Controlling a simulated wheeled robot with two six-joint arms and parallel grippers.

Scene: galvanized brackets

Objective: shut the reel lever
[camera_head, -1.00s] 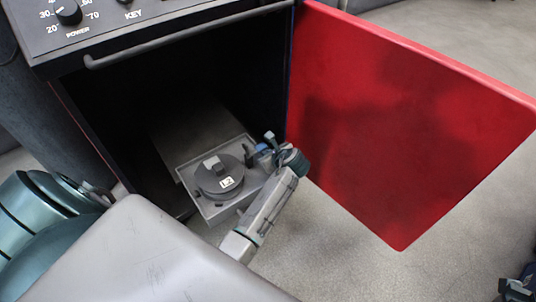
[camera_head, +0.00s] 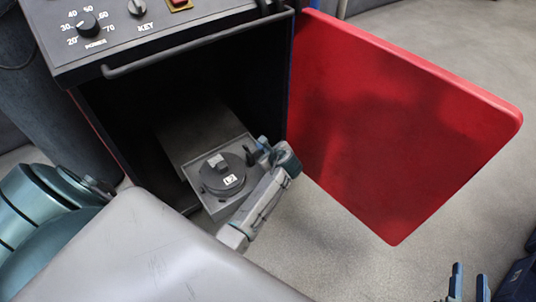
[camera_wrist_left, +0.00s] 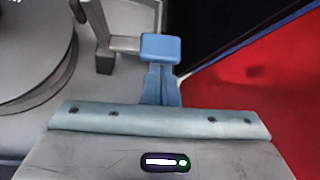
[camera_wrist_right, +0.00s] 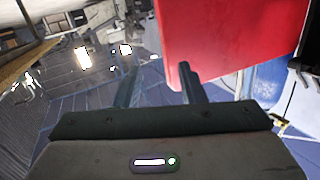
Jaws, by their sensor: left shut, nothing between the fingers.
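The reel (camera_head: 223,174) is a dark grey disc with a white label, sitting in a grey tray (camera_head: 213,207) inside the open machine. The reel lever (camera_wrist_left: 125,44) shows in the left wrist view as a grey bar from a dark upright post to a blue end block. In the head view the lever's dark post (camera_head: 249,156) stands at the reel's right. My left gripper (camera_wrist_left: 161,85) is shut and empty, its fingertips right at the blue block; whether they touch it I cannot tell. My right gripper (camera_head: 468,283) is open and empty at lower right, far from the reel; its fingers show in the right wrist view (camera_wrist_right: 160,88).
The red door (camera_head: 400,130) stands open to the right of the machine, close to my left gripper. A dark bar handle (camera_head: 200,48) and a knob panel (camera_head: 110,30) are above the opening.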

